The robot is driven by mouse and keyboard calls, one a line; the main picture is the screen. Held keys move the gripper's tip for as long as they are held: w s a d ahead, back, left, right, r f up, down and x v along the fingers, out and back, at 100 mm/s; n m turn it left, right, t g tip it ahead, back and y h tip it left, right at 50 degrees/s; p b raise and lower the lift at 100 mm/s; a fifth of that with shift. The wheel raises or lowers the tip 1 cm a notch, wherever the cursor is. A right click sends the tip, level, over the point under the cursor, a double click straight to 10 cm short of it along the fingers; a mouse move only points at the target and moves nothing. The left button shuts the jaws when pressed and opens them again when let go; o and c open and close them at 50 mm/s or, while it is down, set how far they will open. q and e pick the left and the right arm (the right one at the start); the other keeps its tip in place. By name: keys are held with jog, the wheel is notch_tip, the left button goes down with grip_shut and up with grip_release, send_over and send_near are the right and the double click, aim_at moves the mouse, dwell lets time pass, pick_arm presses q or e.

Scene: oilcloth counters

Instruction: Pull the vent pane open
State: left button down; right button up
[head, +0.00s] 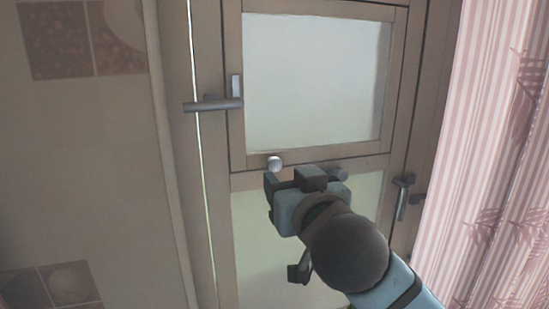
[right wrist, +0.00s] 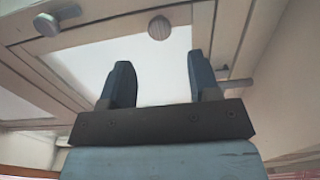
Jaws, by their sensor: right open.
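The vent pane (head: 315,80) is the upper pane of the window, with a pale wooden frame and frosted glass. It looks flush in the surround. A round, light knob (head: 274,162) sits on its lower rail; it also shows in the right wrist view (right wrist: 159,27), beyond the fingertips. A grey lever handle (head: 213,105) is at the pane's left edge. My right gripper (head: 289,178) is just below the knob, in front of the window. Its two fingers are apart and empty in the right wrist view (right wrist: 160,72), not around the knob. My left gripper is not in view.
A second grey handle (head: 403,195) is on the frame at the right. A lower glass pane (head: 258,245) is under the vent. A striped pink curtain (head: 500,130) hangs at right; a tiled wall (head: 85,160) is at left.

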aim_at(276, 165)
jog(key=p+x, duration=0.1)
jog(key=x, duration=0.6)
jog(key=shift+w+p, duration=0.2)
jog(key=shift+p, duration=0.2)
jog(key=shift+w+a, duration=0.15)
jog(key=shift+w, duration=0.25)
grip_shut()
